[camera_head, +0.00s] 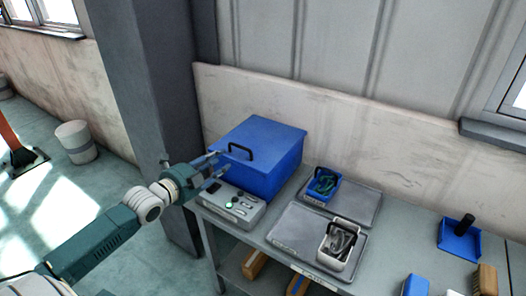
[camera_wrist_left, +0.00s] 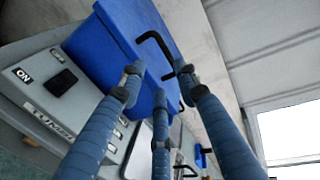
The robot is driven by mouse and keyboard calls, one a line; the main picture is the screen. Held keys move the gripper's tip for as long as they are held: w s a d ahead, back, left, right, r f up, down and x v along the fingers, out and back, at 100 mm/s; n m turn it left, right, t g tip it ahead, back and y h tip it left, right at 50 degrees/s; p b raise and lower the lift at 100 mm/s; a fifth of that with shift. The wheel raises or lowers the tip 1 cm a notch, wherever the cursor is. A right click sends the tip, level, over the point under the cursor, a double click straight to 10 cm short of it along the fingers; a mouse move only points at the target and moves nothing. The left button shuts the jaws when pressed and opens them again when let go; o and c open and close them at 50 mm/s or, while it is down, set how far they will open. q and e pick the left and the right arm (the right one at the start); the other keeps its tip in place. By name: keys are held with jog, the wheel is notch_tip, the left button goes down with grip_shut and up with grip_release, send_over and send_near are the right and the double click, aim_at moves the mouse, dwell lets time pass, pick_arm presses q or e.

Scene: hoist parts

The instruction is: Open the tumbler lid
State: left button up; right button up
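The tumbler is a blue box (camera_head: 272,170) on a grey control base (camera_head: 230,209) at the left end of the bench. Its lid (camera_head: 265,133) appears shut, with a black handle (camera_head: 240,149) near the front edge. My left gripper (camera_head: 222,166) is at the front left of the box, its fingers spread and pointing toward the handle. In the left wrist view the three fingers (camera_wrist_left: 160,78) are apart with nothing between them, and the handle (camera_wrist_left: 153,42) shows just beyond the fingertips. Whether a finger touches the handle I cannot tell. My right gripper is not in view.
Two grey trays (camera_head: 285,233) right of the tumbler hold a blue basket (camera_head: 321,187) and a white basket (camera_head: 338,250) of dark parts. A blue bin (camera_head: 459,241) and brushes (camera_head: 486,281) lie farther right. A wall stands behind the bench.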

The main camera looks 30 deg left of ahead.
aim_at(240, 146)
pick_arm(q)
jog(key=x, duration=0.3)
jog(key=p+x, duration=0.1)
jog(key=x, duration=0.7)
jog(key=shift+w+d+r, duration=0.15)
jog(key=shift+d+r, duration=0.05)
jog(key=shift+r, duration=0.2)
jog(key=shift+c, duration=0.5)
grip_shut()
